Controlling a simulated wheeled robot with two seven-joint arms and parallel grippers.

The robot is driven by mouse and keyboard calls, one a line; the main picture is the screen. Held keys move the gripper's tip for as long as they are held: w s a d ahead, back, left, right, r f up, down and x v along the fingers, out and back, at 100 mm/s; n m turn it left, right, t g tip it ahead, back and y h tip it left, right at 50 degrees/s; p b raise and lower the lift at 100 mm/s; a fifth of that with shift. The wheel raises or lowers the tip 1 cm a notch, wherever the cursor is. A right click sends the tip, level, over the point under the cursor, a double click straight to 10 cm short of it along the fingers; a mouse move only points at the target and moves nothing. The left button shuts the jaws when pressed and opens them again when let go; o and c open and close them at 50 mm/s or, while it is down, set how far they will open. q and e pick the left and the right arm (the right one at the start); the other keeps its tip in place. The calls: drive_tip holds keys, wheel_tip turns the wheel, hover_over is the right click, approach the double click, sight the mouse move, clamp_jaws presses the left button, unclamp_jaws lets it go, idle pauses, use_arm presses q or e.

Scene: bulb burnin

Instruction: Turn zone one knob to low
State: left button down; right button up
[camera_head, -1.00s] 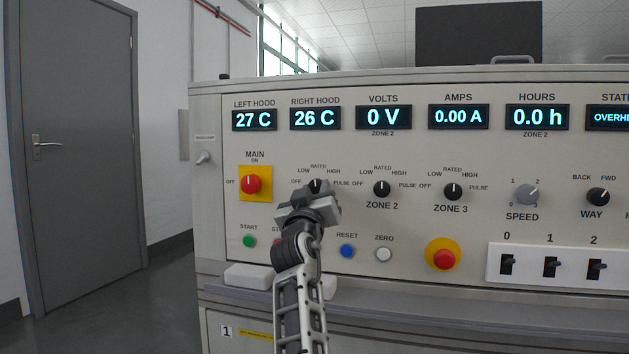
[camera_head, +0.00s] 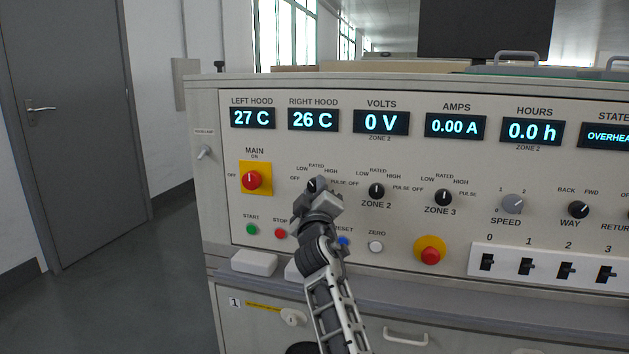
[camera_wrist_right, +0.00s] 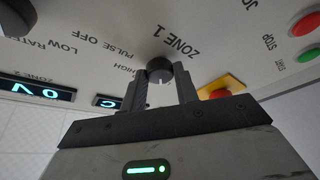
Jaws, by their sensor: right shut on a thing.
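The zone 1 knob (camera_head: 315,183) is a black rotary knob on the grey panel, with OFF, LOW, RATED, HIGH and PULSE labels around it. My right gripper (camera_head: 317,192) reaches up to it from below and hides its lower part and name. In the right wrist view the knob (camera_wrist_right: 159,68) sits between the two fingers of my right gripper (camera_wrist_right: 161,88), which is shut on it. A white mark on the knob shows there; which label it points at is hard to tell. My left gripper is out of view.
The zone 2 knob (camera_head: 376,191) and zone 3 knob (camera_head: 443,197) are to the right. The red main switch (camera_head: 252,180) is to the left. The green start (camera_head: 252,229) and red stop (camera_head: 281,233) buttons are below. My right arm partly covers the blue reset button (camera_head: 343,241).

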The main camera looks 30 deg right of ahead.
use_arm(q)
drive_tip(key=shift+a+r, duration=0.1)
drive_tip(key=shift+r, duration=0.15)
use_arm(e)
drive_tip(key=o, duration=1)
